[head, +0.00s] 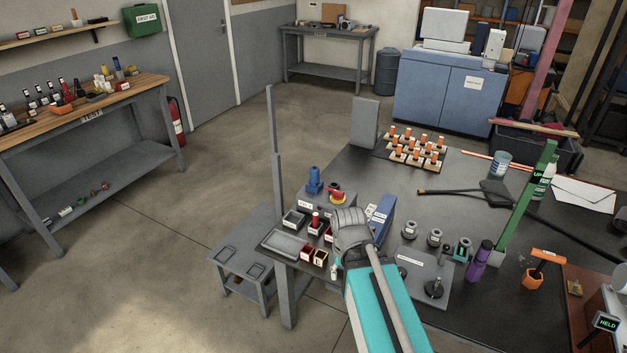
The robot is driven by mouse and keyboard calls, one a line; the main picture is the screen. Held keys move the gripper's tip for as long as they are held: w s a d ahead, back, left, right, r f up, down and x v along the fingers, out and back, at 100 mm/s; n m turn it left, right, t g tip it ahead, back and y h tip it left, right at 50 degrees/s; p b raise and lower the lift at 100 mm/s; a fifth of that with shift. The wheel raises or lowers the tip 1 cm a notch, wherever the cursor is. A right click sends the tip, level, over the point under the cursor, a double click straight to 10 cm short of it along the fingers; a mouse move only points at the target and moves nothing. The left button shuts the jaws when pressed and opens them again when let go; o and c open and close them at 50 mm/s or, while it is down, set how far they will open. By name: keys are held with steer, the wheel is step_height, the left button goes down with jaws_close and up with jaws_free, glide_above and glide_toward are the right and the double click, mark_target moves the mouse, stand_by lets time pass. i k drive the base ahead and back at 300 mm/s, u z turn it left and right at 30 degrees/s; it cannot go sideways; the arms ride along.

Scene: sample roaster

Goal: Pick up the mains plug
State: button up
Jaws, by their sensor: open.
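A blue plug-shaped piece (314,181) stands upright at the back left corner of the bench, beside a red and yellow knob; it may be the mains plug, but it is too small to be sure. My gripper (351,232) is over the left end of the bench, to the right of and nearer than the blue piece, apart from it in the picture. It is open; nothing shows held in it. Its fingertips are hard to make out, and my teal arm hides part of the bench behind it.
Small trays (287,243) and red bins (314,257) crowd the bench's left end. A blue box (381,213) stands right of my gripper. Orange-topped vials (412,148) stand at the back. A green post (524,205) rises on the right. A black cable (450,192) crosses the dark bench top.

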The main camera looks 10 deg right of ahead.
mark_target(315, 171)
steer(key=z, duration=0.1)
steer(key=i, duration=1)
steer(key=u, duration=0.1)
